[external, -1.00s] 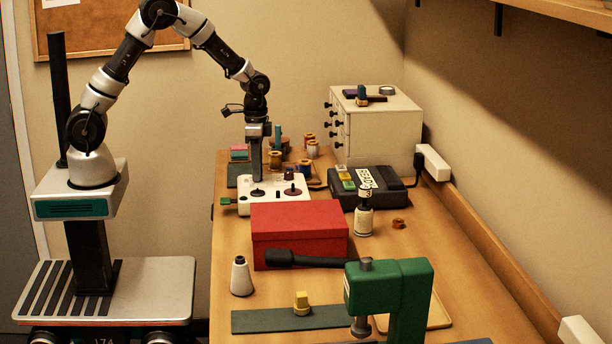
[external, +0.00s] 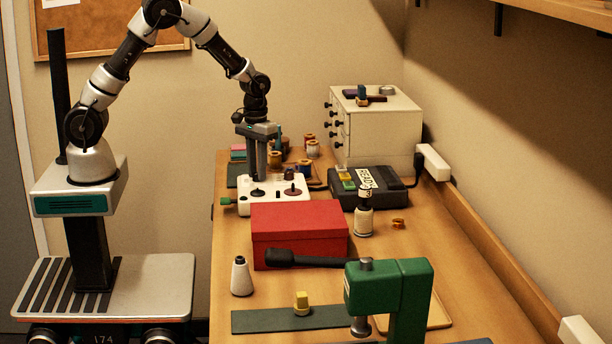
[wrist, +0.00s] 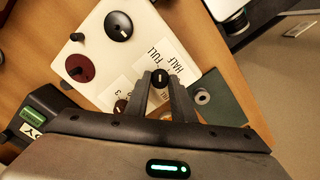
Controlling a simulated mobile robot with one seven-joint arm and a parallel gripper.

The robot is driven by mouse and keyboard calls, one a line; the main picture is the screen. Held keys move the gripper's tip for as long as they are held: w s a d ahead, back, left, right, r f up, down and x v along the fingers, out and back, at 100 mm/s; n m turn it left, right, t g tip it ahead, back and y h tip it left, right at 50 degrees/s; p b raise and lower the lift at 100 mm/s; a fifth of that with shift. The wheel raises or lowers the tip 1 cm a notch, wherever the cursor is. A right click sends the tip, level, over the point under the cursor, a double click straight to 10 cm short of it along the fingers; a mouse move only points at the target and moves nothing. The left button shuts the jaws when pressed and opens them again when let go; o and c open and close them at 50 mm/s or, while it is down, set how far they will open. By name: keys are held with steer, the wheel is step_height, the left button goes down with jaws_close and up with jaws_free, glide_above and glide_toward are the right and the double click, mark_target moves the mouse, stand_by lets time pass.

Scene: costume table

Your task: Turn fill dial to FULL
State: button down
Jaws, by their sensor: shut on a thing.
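The white control panel (external: 270,208) stands on the table in the external view, and its white face (wrist: 150,35) fills the upper left of the wrist view. The fill dial (wrist: 160,77) is a small black knob beside the printed words HALF and FULL (wrist: 157,57). My gripper (wrist: 160,84) has one finger on each side of the knob and is shut on it. A pale mark shows on the knob, but I cannot tell which word it points to. In the external view my gripper (external: 257,174) reaches down to the panel's back edge, and the dial is hidden there.
A round black dial (wrist: 118,26), a dark red dial (wrist: 80,68) and another small knob (wrist: 121,106) share the panel. Thread spools (external: 312,148) stand behind it. A red box (external: 298,235) stands in front, and a black device (external: 378,188) lies to the right.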

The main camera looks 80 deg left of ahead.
steer(key=shift+r+n, duration=0.1)
steer(key=shift+n, duration=0.6)
steer(key=c, duration=1.5)
jaws_free()
step_height(320, 180, up, 17)
steer(key=shift+r+p, duration=0.2)
steer(key=shift+p, duration=0.35)
